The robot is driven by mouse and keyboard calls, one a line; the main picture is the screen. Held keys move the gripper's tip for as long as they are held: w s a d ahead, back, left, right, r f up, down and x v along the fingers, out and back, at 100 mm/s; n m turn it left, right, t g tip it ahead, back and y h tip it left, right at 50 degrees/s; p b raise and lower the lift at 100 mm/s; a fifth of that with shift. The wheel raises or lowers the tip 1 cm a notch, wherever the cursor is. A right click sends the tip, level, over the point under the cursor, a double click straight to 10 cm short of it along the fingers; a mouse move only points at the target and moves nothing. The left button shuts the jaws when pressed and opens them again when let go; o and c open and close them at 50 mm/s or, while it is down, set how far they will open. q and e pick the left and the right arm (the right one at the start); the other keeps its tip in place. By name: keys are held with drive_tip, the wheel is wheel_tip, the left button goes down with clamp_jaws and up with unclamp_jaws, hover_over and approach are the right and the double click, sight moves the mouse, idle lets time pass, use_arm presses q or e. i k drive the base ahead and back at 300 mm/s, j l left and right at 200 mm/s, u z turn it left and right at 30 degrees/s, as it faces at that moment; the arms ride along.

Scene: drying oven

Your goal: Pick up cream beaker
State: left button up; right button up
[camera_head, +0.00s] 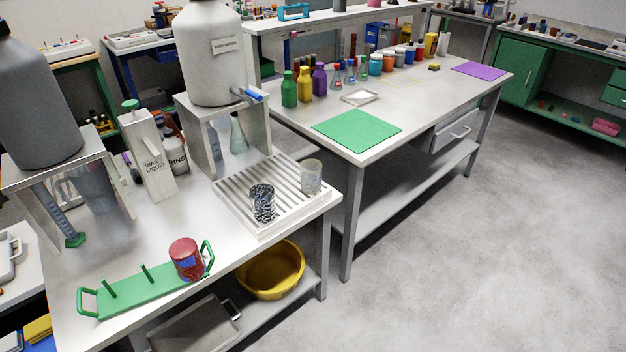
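A cream beaker (311,177) stands upright at the right rear of the white slatted drain rack (236,207), near the right edge of the near table. A black-and-white patterned beaker (263,203) stands on the same rack, in front and to the left of it, a short gap apart. A red beaker (186,259) with a blue patch stands on the green handled tray (142,291) at the table's front. Neither of my grippers shows in the head view.
A large grey-white carboy (211,55) on a stand rises behind the rack, its blue tap (249,94) pointing right. A darker carboy (38,110) stands at the left. A yellow basin (270,271) sits on the lower shelf. The far table holds a green mat (357,130) and several bottles. The floor at right is clear.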

sight(310, 170)
drive_tip(key=i+l+u, duration=0.1)
drive_tip(key=l, duration=0.2)
drive_tip(key=i+l+u, duration=0.1)
drive_tip(key=i+l, duration=0.25)
drive_tip(key=l, duration=0.35)
drive_tip(key=i+l+u, duration=0.15)
drive_tip(key=l, duration=0.2)
drive_tip(key=i+l+u, duration=0.1)
drive_tip(key=l, duration=0.25)
drive_tip(key=i, duration=0.05)
